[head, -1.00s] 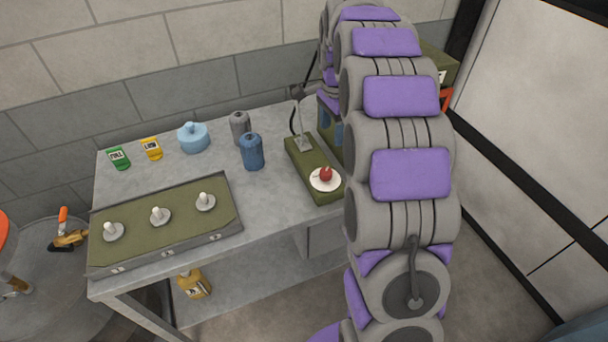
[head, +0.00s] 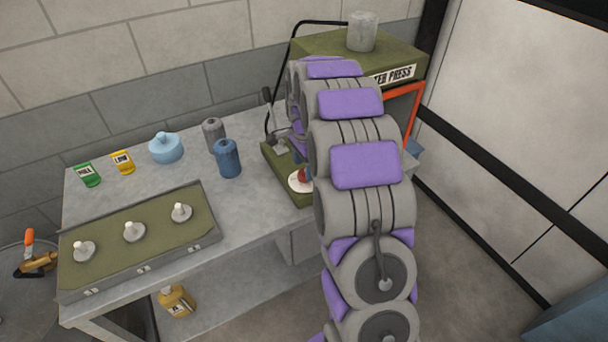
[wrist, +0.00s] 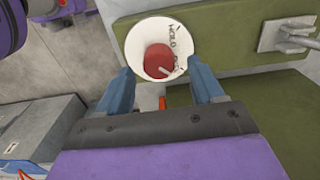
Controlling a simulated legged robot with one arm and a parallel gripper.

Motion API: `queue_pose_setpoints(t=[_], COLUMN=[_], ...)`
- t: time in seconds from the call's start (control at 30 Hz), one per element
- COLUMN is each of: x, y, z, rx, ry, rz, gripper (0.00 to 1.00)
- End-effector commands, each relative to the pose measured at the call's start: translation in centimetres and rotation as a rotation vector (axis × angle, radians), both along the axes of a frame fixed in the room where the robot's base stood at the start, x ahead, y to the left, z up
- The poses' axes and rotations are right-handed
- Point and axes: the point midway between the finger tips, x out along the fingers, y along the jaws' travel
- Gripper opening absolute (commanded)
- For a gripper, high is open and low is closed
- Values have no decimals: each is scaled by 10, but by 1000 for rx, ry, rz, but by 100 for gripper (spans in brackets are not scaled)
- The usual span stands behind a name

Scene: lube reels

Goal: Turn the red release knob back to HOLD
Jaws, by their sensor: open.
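The red release knob (head: 303,175) sits on a white round dial on a green base plate (head: 278,160) at the right end of the bench. In the head view my arm partly covers it. In the wrist view the red knob (wrist: 159,61) shows a pale pointer line toward its lower right. The white dial (wrist: 140,35) carries the word HOLD and other lettering I cannot read fully. My gripper (wrist: 163,80) is open, with blue fingers on either side of the dial's lower part. I cannot tell whether they touch anything.
A grey lever (head: 272,125) stands on the same base behind the knob. A blue canister (head: 228,160) and a grey canister (head: 213,133) stand to its left. A green panel with several white knobs (head: 134,231) lies at the front left. A green press (head: 355,55) stands behind my arm.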

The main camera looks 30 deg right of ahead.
Motion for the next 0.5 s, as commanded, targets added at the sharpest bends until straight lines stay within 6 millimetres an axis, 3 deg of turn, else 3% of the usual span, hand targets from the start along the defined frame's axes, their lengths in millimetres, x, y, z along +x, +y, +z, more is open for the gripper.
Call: queue_pose_setpoints(t=[0.2, 0.5], x=[0, 0], y=[0, 0], z=[-27, -33], rx=[0, 0], ry=[0, 0], rz=[0, 0], gripper=[67, 67])
